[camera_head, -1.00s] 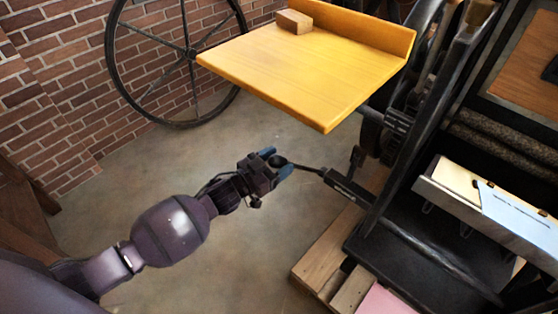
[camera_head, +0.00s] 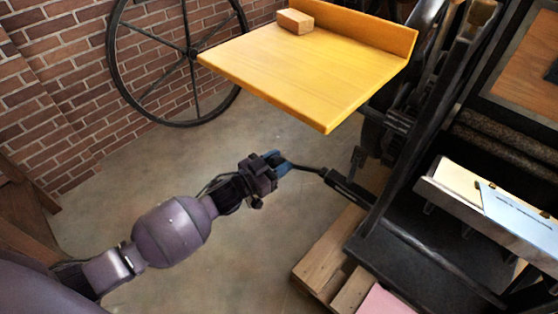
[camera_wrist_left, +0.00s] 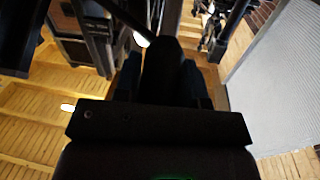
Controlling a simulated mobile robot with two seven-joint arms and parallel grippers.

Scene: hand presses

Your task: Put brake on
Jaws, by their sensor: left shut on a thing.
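The brake lever is a thin dark rod (camera_head: 309,169) that runs from a black block (camera_head: 347,188) on the press's side out to the left. My left gripper (camera_head: 281,165), with blue fingertips, is shut on the lever's outer end and hides its tip. In the left wrist view the dark gripper fingers (camera_wrist_left: 165,75) close around the dark lever end, and details there are too dark to make out. The black press frame (camera_head: 400,195) stands right of the gripper. My right gripper is not in view.
A yellow wooden shelf (camera_head: 310,70) with a small wooden block (camera_head: 295,21) juts out above and behind the gripper. A wooden pallet (camera_head: 330,262) lies below the press. A large spoked wheel (camera_head: 190,52) stands by the brick wall (camera_head: 60,80). Open floor lies around the arm.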

